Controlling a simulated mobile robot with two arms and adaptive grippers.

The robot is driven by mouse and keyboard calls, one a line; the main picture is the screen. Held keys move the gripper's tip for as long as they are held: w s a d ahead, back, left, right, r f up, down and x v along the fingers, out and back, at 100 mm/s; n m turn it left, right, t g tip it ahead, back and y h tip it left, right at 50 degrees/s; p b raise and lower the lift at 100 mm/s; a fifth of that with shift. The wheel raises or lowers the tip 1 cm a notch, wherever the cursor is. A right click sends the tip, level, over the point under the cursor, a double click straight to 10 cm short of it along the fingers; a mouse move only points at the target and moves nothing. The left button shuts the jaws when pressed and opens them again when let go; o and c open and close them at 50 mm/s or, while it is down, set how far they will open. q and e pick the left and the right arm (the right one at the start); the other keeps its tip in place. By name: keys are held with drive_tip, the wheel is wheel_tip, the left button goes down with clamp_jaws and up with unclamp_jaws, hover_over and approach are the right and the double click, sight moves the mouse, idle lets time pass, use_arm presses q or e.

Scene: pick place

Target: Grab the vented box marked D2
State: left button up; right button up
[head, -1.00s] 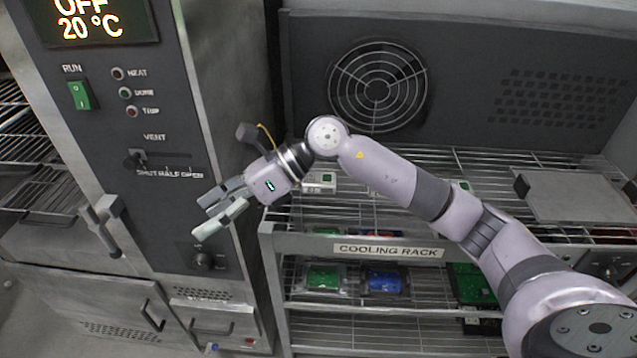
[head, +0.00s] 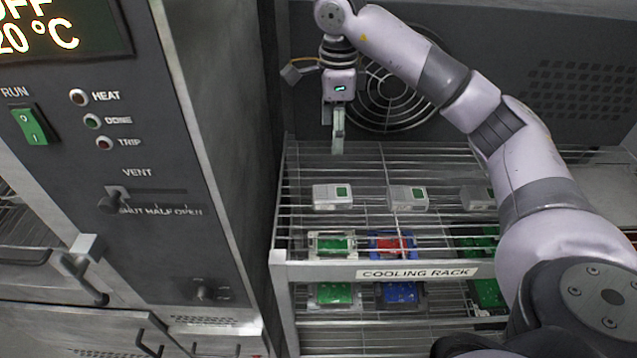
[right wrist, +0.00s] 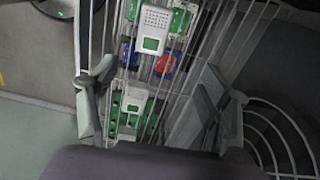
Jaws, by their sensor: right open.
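My right gripper (head: 338,142) points down above the back of the shelf, apart from the boxes, open and empty. In the right wrist view, a white box with a vented top (right wrist: 155,30) and another white box (right wrist: 133,101) show between the spread fingers. My left gripper is not in view.
The cooling rack (head: 300,271) has a lower shelf with green, red and blue boards. A grey oven cabinet (head: 225,150) stands close on the left. A round fan grille (head: 385,105) is in the back wall. There is open air above the boxes.

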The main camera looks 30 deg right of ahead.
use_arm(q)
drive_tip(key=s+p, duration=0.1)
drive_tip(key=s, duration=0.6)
use_arm(e)
hover_over(335, 192)
wheel_tip(335, 192, down, 6)
wheel_tip(335, 192, down, 4)
drive_tip(key=shift+d+r+p, duration=0.15)
drive_tip(key=shift+p, duration=0.25)
drive_tip(key=shift+f, duration=0.95)
drive_tip(key=shift+f+p, duration=0.35)
drive_tip(key=shift+p, duration=0.2)
wheel_tip(335, 192, down, 4)
drive_tip(key=shift+r+p, duration=0.2)
drive_tip(key=shift+p, duration=0.6)
drive_tip(key=shift+f, duration=0.4)
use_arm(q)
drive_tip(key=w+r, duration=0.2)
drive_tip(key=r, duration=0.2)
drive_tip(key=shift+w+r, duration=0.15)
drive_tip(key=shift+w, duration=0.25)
